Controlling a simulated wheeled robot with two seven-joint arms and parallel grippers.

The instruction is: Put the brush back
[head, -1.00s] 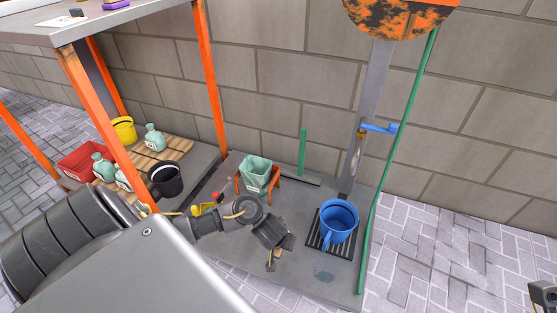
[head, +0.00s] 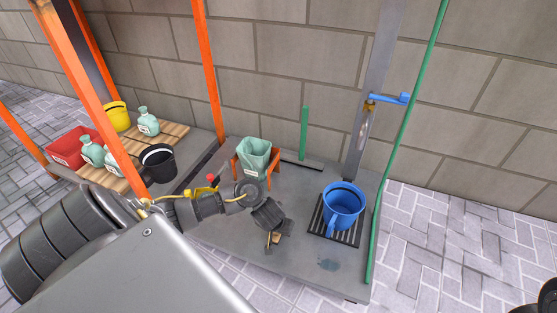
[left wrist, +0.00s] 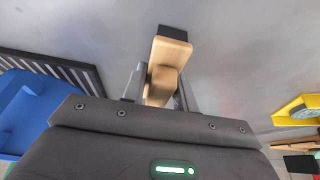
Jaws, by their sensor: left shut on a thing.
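The brush (head: 273,239) is light wood with a dark end. It is held in my left gripper (head: 271,232) over the grey floor slab. In the left wrist view the brush (left wrist: 171,55) sits between the two fingers of my left gripper (left wrist: 160,88), which are shut on its wooden part. Its dark end points away from the gripper. The head view shows only a small part of the brush below the fingers. My right gripper's fingers are not seen.
A blue bucket (head: 342,204) stands on a black grate (head: 318,222), right of the gripper, beneath a blue-handled tap (head: 388,98). A pale green container (head: 254,156) sits on an orange stand. A black bucket (head: 159,164) and a wooden pallet (head: 173,140) are left. A green hose (head: 401,145) hangs right.

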